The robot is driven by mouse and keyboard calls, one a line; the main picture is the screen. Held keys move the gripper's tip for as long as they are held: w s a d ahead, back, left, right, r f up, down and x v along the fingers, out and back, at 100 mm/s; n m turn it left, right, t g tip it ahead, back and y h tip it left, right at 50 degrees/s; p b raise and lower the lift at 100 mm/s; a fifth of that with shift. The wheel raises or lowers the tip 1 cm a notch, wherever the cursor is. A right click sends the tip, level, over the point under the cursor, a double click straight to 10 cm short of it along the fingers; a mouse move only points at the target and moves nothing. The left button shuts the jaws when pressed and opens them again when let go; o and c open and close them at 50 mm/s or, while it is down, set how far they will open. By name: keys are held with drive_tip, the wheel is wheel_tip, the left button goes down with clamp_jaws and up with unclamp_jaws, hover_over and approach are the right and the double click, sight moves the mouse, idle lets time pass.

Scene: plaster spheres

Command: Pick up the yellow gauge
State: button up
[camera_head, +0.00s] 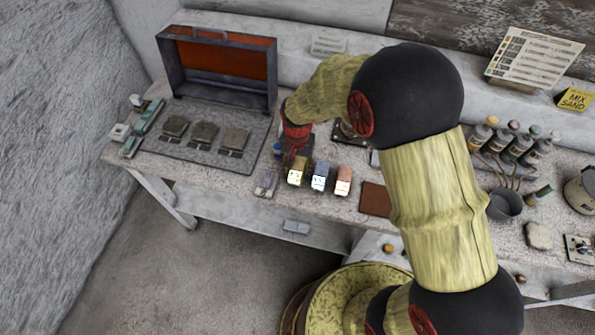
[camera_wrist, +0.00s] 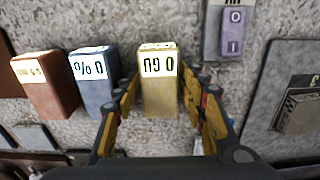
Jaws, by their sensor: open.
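The yellow gauge (camera_head: 297,172) is a small upright block with a white label on top. It stands on the table at the left end of a row of three blocks. In the wrist view the yellow gauge (camera_wrist: 160,88) stands between the fingers of my gripper (camera_wrist: 160,98). In the head view my gripper (camera_head: 294,152) is just behind the gauge and partly hidden.
A blue-grey block (camera_wrist: 94,78) stands close beside the left finger, with a red-brown block (camera_wrist: 48,86) beyond it. A grey mat (camera_head: 228,158) with several plates lies to the left in the head view. An open orange-lined case (camera_head: 222,60) stands behind it. Bottles (camera_head: 500,142) stand at right.

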sight(297, 167)
drive_tip(key=shift+f, duration=0.2)
idle(0.6)
drive_tip(key=c, duration=0.3)
drive_tip(key=c, duration=0.7)
drive_tip(key=shift+r, duration=0.1)
drive_tip(key=shift+c, duration=0.2)
wheel_tip(297, 167, up, 4)
drive_tip(key=shift+r+p, duration=0.1)
drive_tip(key=shift+p, duration=0.6)
drive_tip(key=s+d+r+p, duration=0.1)
drive_tip(key=s+d+r, duration=0.1)
drive_tip(key=s+r, duration=0.2)
drive_tip(key=s+d+r+p, duration=0.1)
drive_tip(key=s+d+r, duration=0.1)
drive_tip(key=s+r, duration=0.3)
drive_tip(key=shift+s+d+p, duration=0.25)
drive_tip(key=shift+s+p, duration=0.1)
drive_tip(key=shift+s, duration=1.85)
